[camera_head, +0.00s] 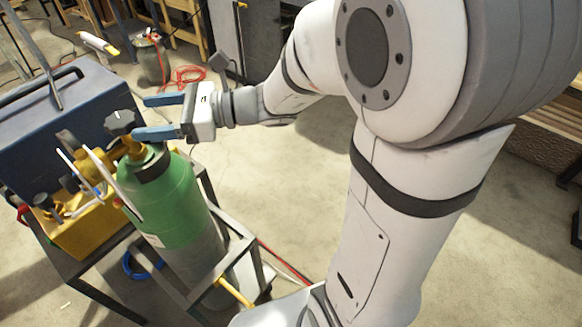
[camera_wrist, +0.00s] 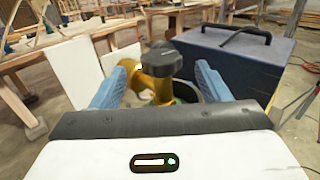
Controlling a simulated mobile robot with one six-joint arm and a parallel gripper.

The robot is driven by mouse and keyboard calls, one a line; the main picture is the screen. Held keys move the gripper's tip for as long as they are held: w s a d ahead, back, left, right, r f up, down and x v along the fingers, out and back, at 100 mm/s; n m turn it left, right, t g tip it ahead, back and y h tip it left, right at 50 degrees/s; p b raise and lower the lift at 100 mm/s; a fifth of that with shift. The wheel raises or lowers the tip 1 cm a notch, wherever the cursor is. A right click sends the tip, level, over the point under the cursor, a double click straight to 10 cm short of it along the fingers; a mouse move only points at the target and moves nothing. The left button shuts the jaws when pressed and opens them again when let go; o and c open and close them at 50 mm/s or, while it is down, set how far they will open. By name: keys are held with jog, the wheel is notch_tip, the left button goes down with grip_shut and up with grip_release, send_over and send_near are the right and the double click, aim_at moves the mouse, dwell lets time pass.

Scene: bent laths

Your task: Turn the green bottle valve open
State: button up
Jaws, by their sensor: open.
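The green bottle (camera_head: 168,198) stands upright in a metal frame, with a brass valve (camera_head: 128,148) on its neck and a dark knob (camera_head: 120,122) on top. My gripper (camera_head: 148,117) is open beside the valve, its blue fingers pointing left at about the knob's height in the head view. In the wrist view the knob (camera_wrist: 162,61) and the brass valve body (camera_wrist: 158,88) show between the two spread blue fingers. I see no clear contact with either finger. The gripper body hides most of the bottle in the wrist view.
A blue box with a handle (camera_head: 60,118) stands behind the valve on the cart. A yellow unit (camera_head: 85,225) with gauges and fittings sits left of the bottle. Metal frame bars (camera_head: 230,260) surround the bottle. Open floor (camera_head: 300,190) lies to the right.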

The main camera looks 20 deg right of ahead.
jog(key=s+d+f+n+g+h+p, duration=0.2)
jog(key=s+d+f+n+g+h, duration=0.3)
jog(key=s+f+n+h, duration=0.5)
jog(key=s+d+r+n+t+h, duration=0.1)
jog(key=d+n+h, duration=0.2)
jog(key=d+n, duration=0.2)
jog(key=s+d+n+t+h, duration=0.1)
jog(key=d+n+h, duration=0.3)
jog(key=d, duration=0.6)
jog(key=shift+s+r+n+t+p, duration=0.25)
jog(key=shift+r+n+t+p, duration=0.15)
jog(key=shift+n+t, duration=0.25)
